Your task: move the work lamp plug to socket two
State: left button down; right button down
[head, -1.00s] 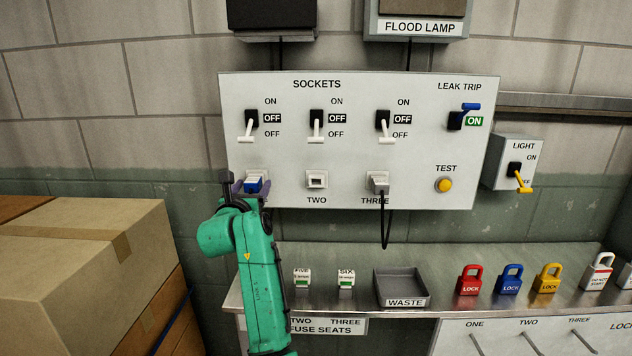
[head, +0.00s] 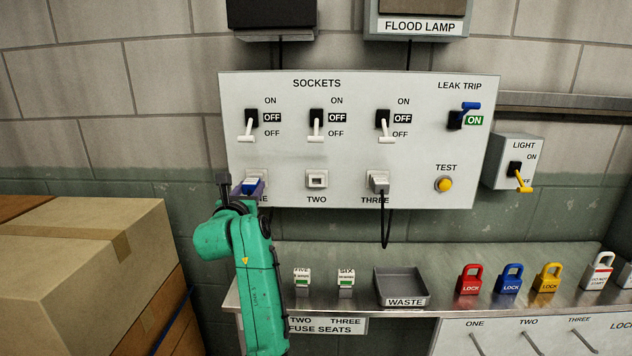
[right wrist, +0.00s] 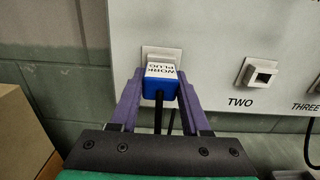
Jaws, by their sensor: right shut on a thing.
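The work lamp plug (head: 249,186), blue with a white top, is held between the purple fingers of my right gripper (head: 248,189). In the right wrist view the plug (right wrist: 160,88) reads WORK PLUG, and a dark cord hangs below it. It is in front of socket one (right wrist: 162,54), whose pale plate shows behind it. Whether its prongs are fully clear of that socket is hidden. Socket two (head: 317,179) is empty, to the right of the plug; it also shows in the right wrist view (right wrist: 261,75). My left gripper is not in view.
A steel shelf with a waste tray (head: 401,287) and padlocks lies below. Cardboard boxes (head: 90,250) stand at left.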

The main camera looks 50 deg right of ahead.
aim_at(249, 189)
jog(key=shift+b+v, duration=0.55)
jog(key=shift+v, duration=1.9)
jog(key=shift+r, duration=0.1)
